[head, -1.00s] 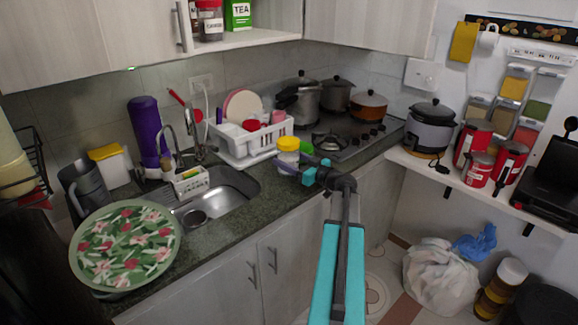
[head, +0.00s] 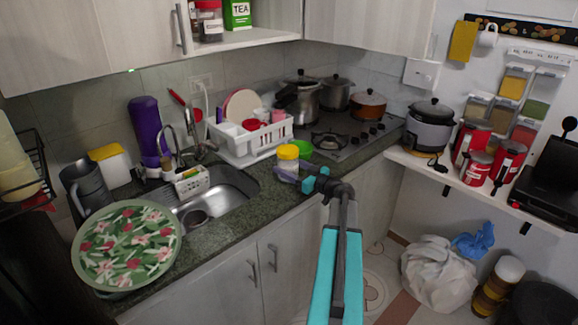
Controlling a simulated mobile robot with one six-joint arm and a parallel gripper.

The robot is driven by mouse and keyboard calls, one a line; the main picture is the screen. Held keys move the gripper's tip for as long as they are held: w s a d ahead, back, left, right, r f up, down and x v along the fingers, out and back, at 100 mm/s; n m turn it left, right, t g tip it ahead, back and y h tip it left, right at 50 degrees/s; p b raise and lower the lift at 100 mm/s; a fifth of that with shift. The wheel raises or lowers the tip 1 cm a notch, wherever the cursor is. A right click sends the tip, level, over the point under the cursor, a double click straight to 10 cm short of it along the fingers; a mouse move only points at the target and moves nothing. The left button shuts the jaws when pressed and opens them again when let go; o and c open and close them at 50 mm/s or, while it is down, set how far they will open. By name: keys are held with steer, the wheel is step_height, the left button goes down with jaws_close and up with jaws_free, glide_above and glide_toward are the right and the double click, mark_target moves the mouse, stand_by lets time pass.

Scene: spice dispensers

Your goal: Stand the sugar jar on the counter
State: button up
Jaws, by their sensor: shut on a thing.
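The sugar jar, a small pale jar (head: 288,165) with a yellow lid, is upright at the counter's front edge, right of the sink in the head view. My gripper (head: 286,176) comes from the right and is shut around the lower part of the jar. The fingers hide the jar's base, so I cannot tell whether it touches the dark green counter (head: 235,222) or hangs just above it.
A green bowl (head: 303,147) sits close behind the jar to the right. The white dish rack (head: 243,150) stands behind left, the sink (head: 215,197) is left, and the hob (head: 345,139) is behind right. Bare counter lies in front of the sink.

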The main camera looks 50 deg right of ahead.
stand_by(0.4)
steer(key=o, duration=1.6)
steer(key=shift+r, duration=0.1)
steer(key=shift+s, duration=0.25)
steer(key=s+b, duration=0.2)
steer(key=s, duration=0.3)
steer(key=s+b, duration=0.2)
steer(key=s, duration=0.4)
steer(key=shift+s+d, duration=0.2)
steer(key=shift+s, duration=0.1)
